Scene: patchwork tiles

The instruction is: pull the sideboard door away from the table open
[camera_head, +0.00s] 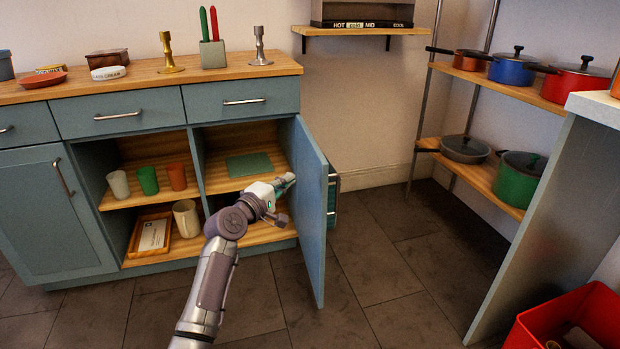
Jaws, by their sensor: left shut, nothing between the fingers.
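The blue-grey sideboard (160,112) stands against the back wall at left. Its right-hand door (314,225) stands wide open, swung out from the right edge of the cabinet, with its metal handle (333,192) showing on the far side. The left-hand door (45,215) is closed. My left gripper (286,181) is shut and empty, in front of the open right compartment and close to the inner face of the open door. I cannot tell whether it touches the door. My right gripper is not in view.
Cups (148,181) and a wooden tray (150,235) are inside the sideboard. Candlesticks and dishes stand on its top. A rack with pots (518,180) is at right. A white-topped counter (597,108) and red crate (575,325) are at near right. Floor (400,270) beyond the door is clear.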

